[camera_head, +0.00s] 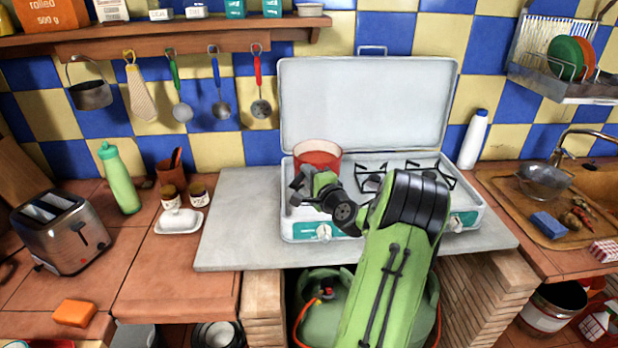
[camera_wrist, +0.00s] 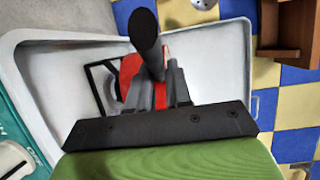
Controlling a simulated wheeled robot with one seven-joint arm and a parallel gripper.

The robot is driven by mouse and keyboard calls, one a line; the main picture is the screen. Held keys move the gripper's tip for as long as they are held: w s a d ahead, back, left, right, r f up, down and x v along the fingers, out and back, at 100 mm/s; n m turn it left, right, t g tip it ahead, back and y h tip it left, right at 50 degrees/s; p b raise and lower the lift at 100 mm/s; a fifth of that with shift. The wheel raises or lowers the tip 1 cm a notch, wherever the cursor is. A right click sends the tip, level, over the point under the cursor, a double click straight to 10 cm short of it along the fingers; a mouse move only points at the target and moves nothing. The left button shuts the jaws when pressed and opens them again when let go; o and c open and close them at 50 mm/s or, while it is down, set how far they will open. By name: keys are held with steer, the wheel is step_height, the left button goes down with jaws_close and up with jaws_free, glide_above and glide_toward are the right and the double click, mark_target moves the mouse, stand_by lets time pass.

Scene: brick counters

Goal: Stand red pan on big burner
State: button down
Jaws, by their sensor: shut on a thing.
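The red pan (camera_head: 318,149) is over the left part of the white camping stove (camera_head: 290,222) in the head view. In the wrist view its red side (camera_wrist: 128,70) shows behind its black handle (camera_wrist: 146,32). My gripper (camera_head: 302,190) is at the near side of the pan; in the wrist view its fingers (camera_wrist: 172,88) are closed around the handle. A black burner grate (camera_head: 372,182) is right of the pan, and another grate (camera_head: 432,176) is farther right. In the wrist view, a grate (camera_wrist: 100,82) shows beside the pan. I cannot tell whether the pan touches a burner.
The stove's raised lid (camera_head: 368,105) stands behind the pan. A white bottle (camera_head: 473,140) stands right of the stove. The grey slab (camera_head: 235,215) left of the stove is clear. Utensils hang above it, under a shelf (camera_head: 150,40).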

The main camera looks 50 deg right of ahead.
steer(key=shift+b, duration=0.3)
steer(key=c, duration=1.4)
jaws_free()
steer(key=shift+f, duration=0.2)
steer(key=o, duration=0.4)
steer(key=shift+c, duration=0.2)
steer(key=shift+r, duration=0.15)
